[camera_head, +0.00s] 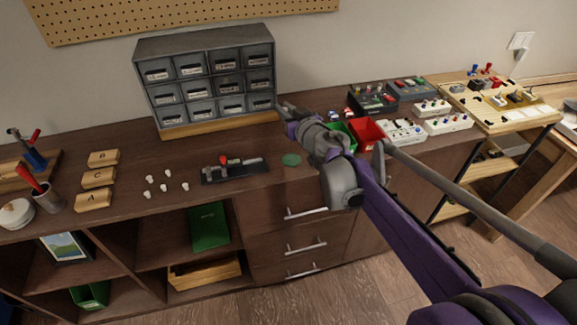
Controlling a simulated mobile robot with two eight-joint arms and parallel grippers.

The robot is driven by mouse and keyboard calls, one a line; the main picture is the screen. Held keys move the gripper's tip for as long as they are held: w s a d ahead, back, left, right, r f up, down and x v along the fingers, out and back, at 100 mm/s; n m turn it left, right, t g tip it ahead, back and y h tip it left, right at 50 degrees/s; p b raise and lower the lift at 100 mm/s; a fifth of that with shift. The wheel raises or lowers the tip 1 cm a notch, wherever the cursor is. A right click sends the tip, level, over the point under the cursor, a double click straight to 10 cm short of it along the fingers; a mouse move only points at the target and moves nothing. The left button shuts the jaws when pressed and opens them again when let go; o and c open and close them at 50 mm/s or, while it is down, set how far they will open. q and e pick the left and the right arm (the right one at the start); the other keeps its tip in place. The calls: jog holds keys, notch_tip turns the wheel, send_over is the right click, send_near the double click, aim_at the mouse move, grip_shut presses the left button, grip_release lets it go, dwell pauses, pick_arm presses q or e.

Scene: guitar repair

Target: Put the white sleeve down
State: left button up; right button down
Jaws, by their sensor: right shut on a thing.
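My right gripper (284,108) reaches in from the lower right and is shut at the front right of the grey drawer cabinet. It holds something small, taken to be the white sleeve; the arm and fingers hide it. Several small white pieces (164,187) that look like sleeves stand loose on the dark bench top (130,212), left of a black tool holder (235,171). A flat green disc (291,160) lies on the bench below the gripper in the picture. My left gripper is not in view.
The grey drawer cabinet (205,42) stands on a wooden base at the back. Wooden blocks lettered A (94,203), B and C lie at left. Red (367,131) and green bins, pedals and a wooden rack (500,105) fill the right. Bare bench surrounds the green disc.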

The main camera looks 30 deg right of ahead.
jog(key=shift+s+d+r, duration=0.25)
jog(key=shift+d+r, duration=0.2)
jog(key=shift+r, duration=0.2)
jog(key=b, duration=0.3)
send_over(289, 159)
notch_tip(289, 159, down, 14)
jog(key=shift+f, duration=0.1)
notch_tip(289, 159, down, 4)
jog(key=shift+r+b, duration=0.2)
jog(key=shift+b, duration=0.1)
jog(key=shift+r, duration=0.1)
jog(key=shift+f, duration=0.2)
jog(key=c, duration=0.8)
grip_release()
jog(key=shift+c, duration=0.2)
